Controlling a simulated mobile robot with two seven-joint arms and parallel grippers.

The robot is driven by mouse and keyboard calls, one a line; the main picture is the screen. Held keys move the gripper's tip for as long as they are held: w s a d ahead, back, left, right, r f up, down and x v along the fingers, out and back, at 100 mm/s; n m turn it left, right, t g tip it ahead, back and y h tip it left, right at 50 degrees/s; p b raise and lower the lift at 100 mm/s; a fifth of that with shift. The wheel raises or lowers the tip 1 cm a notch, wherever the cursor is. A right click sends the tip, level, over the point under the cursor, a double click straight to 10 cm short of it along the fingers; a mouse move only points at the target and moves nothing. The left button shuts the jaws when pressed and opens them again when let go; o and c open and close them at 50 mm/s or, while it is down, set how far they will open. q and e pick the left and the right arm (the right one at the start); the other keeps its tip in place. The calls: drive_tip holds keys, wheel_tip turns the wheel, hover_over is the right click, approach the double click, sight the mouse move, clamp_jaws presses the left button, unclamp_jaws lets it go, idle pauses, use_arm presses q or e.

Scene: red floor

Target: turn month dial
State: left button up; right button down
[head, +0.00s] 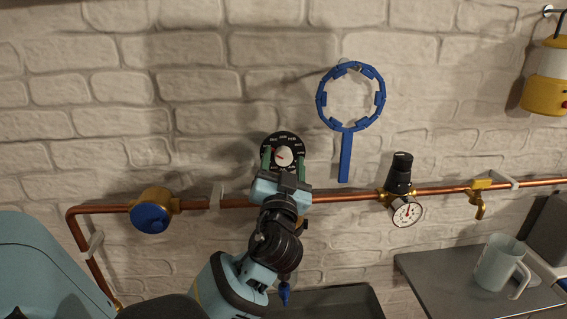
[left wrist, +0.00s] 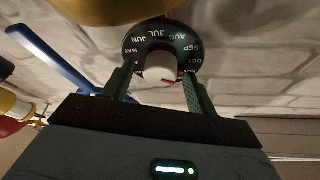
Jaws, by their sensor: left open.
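The month dial is a round black disc (head: 283,137) with white month lettering, mounted on the brick wall above the copper pipe. Its white centre knob (head: 284,157) has a red mark. My left gripper (head: 284,160) is in front of the dial with its green fingers open, one on each side of the knob. In the left wrist view, the dial (left wrist: 158,36) and knob (left wrist: 161,68) sit between the two fingertips (left wrist: 157,82). I cannot tell whether the fingers touch the knob. My right gripper is in neither view.
A copper pipe (head: 345,194) runs below the dial, with a blue-capped brass valve (head: 151,217) at left and a gauge (head: 406,212) at right. A blue ring tool (head: 346,155) hangs to the right. A mug (head: 497,265) stands on a grey counter (head: 440,275).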

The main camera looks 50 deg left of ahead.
use_arm(q)
drive_tip(key=b+v, duration=0.2)
drive_tip(key=v, duration=0.5)
drive_tip(key=shift+s+d, duration=0.25)
drive_tip(key=shift+s, duration=0.05)
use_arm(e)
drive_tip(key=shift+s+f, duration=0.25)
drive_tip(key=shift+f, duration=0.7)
use_arm(q)
drive_tip(key=shift+f, duration=0.15)
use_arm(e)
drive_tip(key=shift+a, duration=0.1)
use_arm(q)
drive_tip(key=shift+f, duration=0.1)
